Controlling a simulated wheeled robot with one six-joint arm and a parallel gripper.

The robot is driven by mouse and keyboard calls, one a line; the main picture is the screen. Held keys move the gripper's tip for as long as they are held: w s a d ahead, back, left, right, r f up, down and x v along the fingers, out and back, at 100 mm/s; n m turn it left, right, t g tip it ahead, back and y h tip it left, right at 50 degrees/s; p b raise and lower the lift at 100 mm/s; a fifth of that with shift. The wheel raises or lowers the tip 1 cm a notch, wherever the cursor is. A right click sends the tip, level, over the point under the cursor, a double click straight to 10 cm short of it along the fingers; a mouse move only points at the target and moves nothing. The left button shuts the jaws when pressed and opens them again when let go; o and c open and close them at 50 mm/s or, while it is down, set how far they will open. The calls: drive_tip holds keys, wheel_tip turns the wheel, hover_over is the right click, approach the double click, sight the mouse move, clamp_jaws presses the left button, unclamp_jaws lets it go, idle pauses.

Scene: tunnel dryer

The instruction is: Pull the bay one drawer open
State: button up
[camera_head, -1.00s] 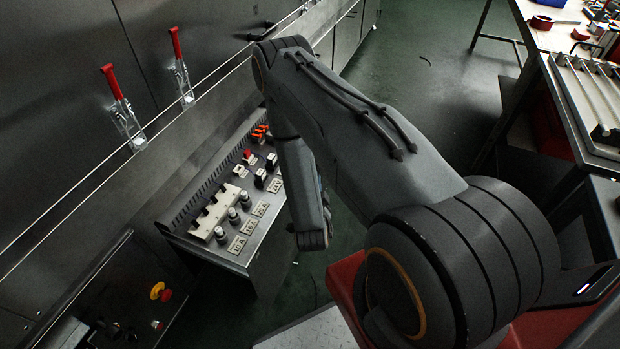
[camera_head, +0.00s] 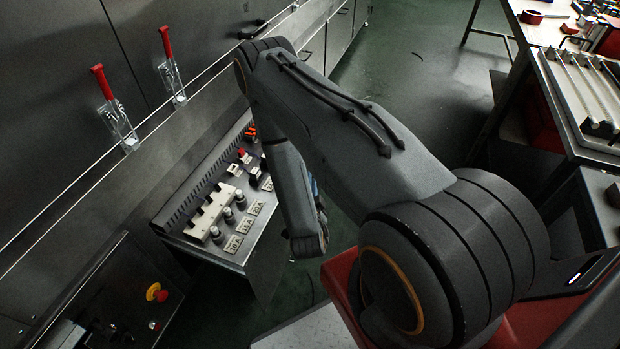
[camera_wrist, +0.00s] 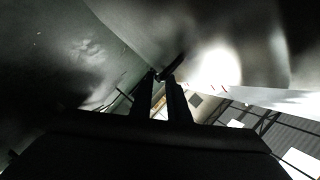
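My gripper (camera_wrist: 160,78) shows in the wrist view as two dark fingers pointing up, with a narrow gap between them. A short dark bar (camera_wrist: 174,66), possibly a handle, crosses at the fingertips. The view is too dark to tell whether the fingers clamp it or only stand beside it. In the head view my gripper is hidden below my arm. No drawer clearly marked as bay one shows. A slanted metal panel (camera_head: 258,229) with fuse parts and amp labels stands out from the steel dryer wall (camera_head: 60,60), left of my forearm.
Two red-handled clamps (camera_head: 115,110) (camera_head: 172,75) stand on the wall's ledge. A lower-left panel bears a red and yellow stop button (camera_head: 157,292). A bench with a rod rack (camera_head: 590,95) stands at right.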

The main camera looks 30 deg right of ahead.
drive_tip(key=v, duration=0.5)
drive_tip(key=shift+w, duration=0.1)
idle(0.3)
drive_tip(key=w+a+r+n+g+y+p, duration=0.1)
drive_tip(key=a+r+n+g+y+p, duration=0.2)
drive_tip(key=r, duration=0.6)
drive_tip(key=a+r+n+g+y+p, duration=0.1)
drive_tip(key=a+r+n+g+y, duration=0.3)
drive_tip(key=r, duration=0.6)
drive_tip(key=s+a+r+n+g+p, duration=0.2)
drive_tip(key=s+r+n+g, duration=0.4)
drive_tip(key=s+r+n, duration=0.4)
drive_tip(key=s+r, duration=0.6)
drive_tip(key=r, duration=0.1)
drive_tip(key=shift+a+r, duration=0.15)
